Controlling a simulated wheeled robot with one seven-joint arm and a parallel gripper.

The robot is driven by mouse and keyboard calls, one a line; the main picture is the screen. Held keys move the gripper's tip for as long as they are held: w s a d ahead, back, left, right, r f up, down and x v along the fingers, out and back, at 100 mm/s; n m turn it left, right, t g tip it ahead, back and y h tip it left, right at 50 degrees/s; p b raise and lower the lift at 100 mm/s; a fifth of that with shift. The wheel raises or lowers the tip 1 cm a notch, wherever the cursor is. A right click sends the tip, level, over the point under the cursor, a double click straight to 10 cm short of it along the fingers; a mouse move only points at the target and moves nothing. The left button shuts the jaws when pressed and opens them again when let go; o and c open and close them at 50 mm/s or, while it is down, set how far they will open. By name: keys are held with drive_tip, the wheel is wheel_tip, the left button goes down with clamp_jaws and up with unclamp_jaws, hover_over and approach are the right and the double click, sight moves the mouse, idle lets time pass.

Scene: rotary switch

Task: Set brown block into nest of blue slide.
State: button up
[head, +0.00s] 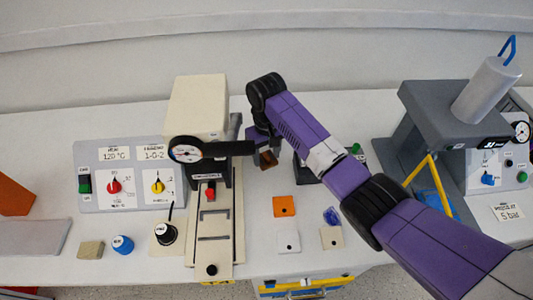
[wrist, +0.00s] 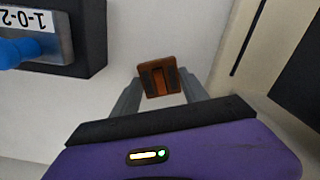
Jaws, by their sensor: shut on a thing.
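The brown block (wrist: 160,77) is between the two grey fingers of my gripper (wrist: 158,88) in the wrist view, with a darker band across its face. In the head view the block (head: 268,159) shows small below my gripper (head: 266,150), held above the white table, right of the cream press. My gripper is shut on the block. A blue flat part (head: 427,198), which may be the blue slide, lies under the grey press at the right, partly behind a yellow bar. Its nest cannot be made out. The block is well to the left of it.
A dark box with a blue knob (wrist: 18,52) is at the wrist view's upper left. The cream press (head: 197,105) with a gauge stands left of my gripper. Orange (head: 284,206), white (head: 288,241) and beige (head: 331,238) tiles lie in front. A grey press (head: 430,115) stands right.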

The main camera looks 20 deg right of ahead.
sight(267, 155)
drive_tip(key=o, duration=1.5)
drive_tip(key=shift+o, duration=0.2)
drive_tip(key=shift+f+b, duration=0.15)
drive_tip(key=shift+b, duration=0.3)
drive_tip(key=r, duration=0.8)
drive_tip(key=shift+w+d+b, duration=0.25)
drive_tip(key=shift+w+b, duration=0.05)
drive_tip(key=shift+b, duration=0.1)
